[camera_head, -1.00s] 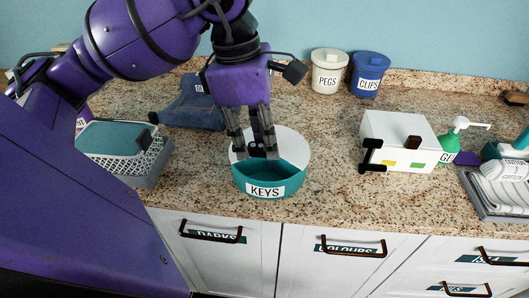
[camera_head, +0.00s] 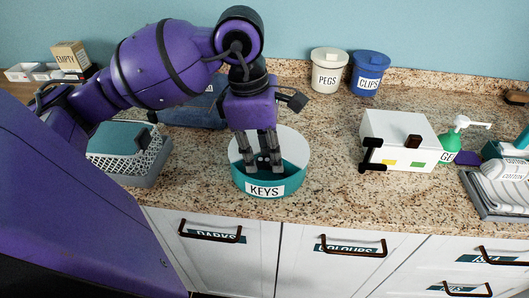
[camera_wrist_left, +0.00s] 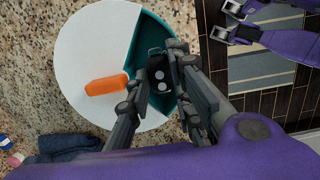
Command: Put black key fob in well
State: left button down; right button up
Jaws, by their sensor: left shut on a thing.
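The well is the open teal part of a round dish (camera_head: 297,176) labelled KEYS, partly covered by a white top (camera_head: 290,142). It also shows in the wrist view (camera_wrist_left: 150,25). My left gripper (camera_head: 265,168) points down into the open part, its fingertips below the rim line. In the wrist view the left gripper (camera_wrist_left: 160,88) is shut on the black key fob (camera_wrist_left: 159,72), which has pale round buttons and is over the teal well. I cannot tell whether the fob touches the bottom.
An orange piece (camera_wrist_left: 107,85) is over the white top beside the left finger. A white box (camera_head: 398,140) stands to the right, a grey basket (camera_head: 150,165) to the left. PEGS (camera_head: 328,70) and CLIPS (camera_head: 368,73) pots stand behind. Bare counter lies right of the dish.

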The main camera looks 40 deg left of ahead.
pick_arm(q)
jog(key=shift+f+b, duration=0.3)
jog(key=shift+f, duration=0.2)
jog(key=c, duration=1.6)
grip_release()
jog(key=shift+o, duration=0.2)
notch_tip(320, 180, up, 13)
jog(key=s+a+p, duration=0.1)
jog(key=shift+a, duration=0.25)
